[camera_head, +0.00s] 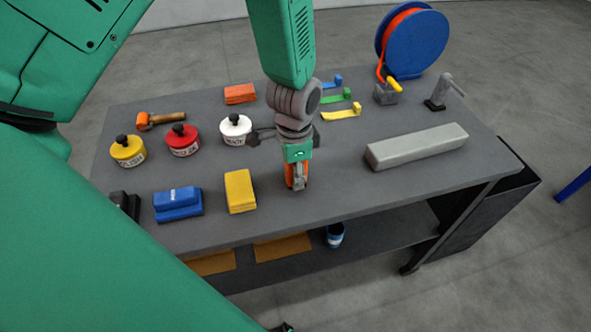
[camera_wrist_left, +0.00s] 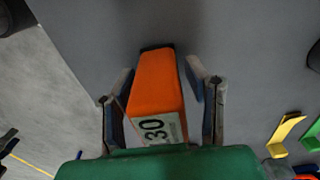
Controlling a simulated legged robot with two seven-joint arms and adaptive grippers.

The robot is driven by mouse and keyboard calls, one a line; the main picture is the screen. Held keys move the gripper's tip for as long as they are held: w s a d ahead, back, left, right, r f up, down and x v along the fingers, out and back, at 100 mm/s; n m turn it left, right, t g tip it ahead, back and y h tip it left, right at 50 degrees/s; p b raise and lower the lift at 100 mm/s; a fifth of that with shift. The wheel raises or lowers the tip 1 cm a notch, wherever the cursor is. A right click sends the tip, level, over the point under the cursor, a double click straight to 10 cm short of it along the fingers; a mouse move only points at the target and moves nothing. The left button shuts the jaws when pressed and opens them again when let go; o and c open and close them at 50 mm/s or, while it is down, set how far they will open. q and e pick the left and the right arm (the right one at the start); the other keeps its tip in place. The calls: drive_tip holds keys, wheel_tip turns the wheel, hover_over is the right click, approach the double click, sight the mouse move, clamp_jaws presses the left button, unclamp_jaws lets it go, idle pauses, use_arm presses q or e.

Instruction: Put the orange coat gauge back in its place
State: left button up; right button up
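The orange coat gauge (camera_wrist_left: 157,85) shows in the left wrist view with a white label reading 30. In the head view its orange side (camera_head: 290,182) shows below my left gripper (camera_head: 298,178), over the front half of the grey bench. In the left wrist view the two fingers of my left gripper (camera_wrist_left: 162,100) stand on either side of the gauge, apart, with narrow gaps visible beside it. I cannot tell whether the gauge rests on the bench. Blue (camera_head: 334,82), green (camera_head: 336,98) and yellow (camera_head: 343,112) gauges lie in a row behind the gripper. My right gripper does not show.
The bench (camera_head: 350,195) also holds a grey bar (camera_head: 417,146), a blue reel (camera_head: 415,42), a yellow block (camera_head: 240,191), a blue block (camera_head: 178,203), white (camera_head: 235,131), red (camera_head: 182,141) and yellow (camera_head: 128,151) tins, and a hammer (camera_head: 160,120). The bench's front middle is clear.

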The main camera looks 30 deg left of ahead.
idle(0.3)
use_arm(q)
wheel_tip(320, 180, up, 12)
drive_tip(key=shift+r, duration=0.1)
idle(0.4)
idle(0.4)
